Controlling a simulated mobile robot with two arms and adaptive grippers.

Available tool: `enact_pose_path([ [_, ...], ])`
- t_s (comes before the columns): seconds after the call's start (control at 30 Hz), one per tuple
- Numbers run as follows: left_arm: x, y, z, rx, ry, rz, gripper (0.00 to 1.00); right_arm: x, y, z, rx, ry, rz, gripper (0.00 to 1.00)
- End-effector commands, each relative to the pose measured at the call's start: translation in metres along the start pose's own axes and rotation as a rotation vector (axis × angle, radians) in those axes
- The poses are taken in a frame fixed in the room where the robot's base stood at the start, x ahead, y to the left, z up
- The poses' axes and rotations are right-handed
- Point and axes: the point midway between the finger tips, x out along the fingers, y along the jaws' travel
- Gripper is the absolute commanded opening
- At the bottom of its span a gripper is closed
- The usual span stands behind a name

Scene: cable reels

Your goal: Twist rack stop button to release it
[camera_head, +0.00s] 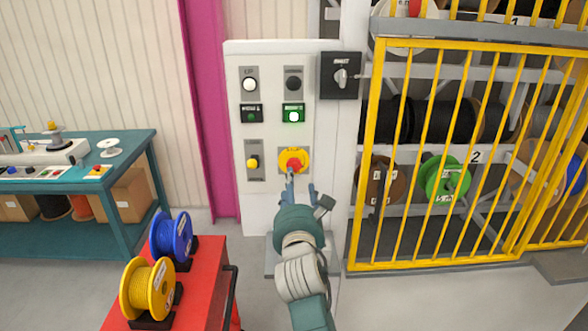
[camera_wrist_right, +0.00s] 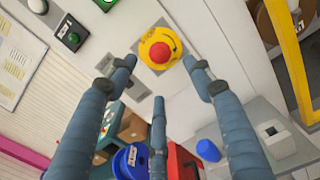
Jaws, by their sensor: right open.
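The rack stop button (camera_head: 293,162) is a red knob on a round yellow plate, low on the white control panel (camera_head: 270,190). In the right wrist view the red knob (camera_wrist_right: 160,52) shows in the upper middle, beyond my fingertips and not visibly held. My right gripper (camera_head: 298,180) is just below and in front of the button in the head view. Its blue-grey fingers (camera_wrist_right: 160,80) are spread open and empty. In the head view the fingertips lie close to the plate's lower edge; I cannot tell whether they touch it. My left gripper is in neither view.
Above the button sit a lit green button (camera_head: 294,116), a black rotary switch (camera_head: 340,76) and other buttons. A yellow barred gate (camera_head: 440,160) stands close on the right. A red cart (camera_head: 200,290) with blue and yellow reels stands at the lower left.

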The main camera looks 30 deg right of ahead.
Motion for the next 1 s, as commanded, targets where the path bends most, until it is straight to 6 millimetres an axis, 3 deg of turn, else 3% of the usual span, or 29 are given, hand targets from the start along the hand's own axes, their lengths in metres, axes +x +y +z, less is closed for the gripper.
enact_pose_path([
  [0.3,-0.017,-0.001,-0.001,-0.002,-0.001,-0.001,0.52,0.06,0.001,0.003,0.004,0.001,0.001,0.52],
  [0.5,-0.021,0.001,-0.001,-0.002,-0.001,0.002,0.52,0.086,0.001,0.001,0.005,0.002,0.002,0.52],
  [0.9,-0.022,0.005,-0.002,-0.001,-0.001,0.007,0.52,0.095,0.0,-0.001,0.005,0.002,0.002,0.52],
  [1.0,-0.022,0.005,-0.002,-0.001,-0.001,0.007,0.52,0.094,0.0,-0.001,0.005,0.002,0.002,0.34],
])
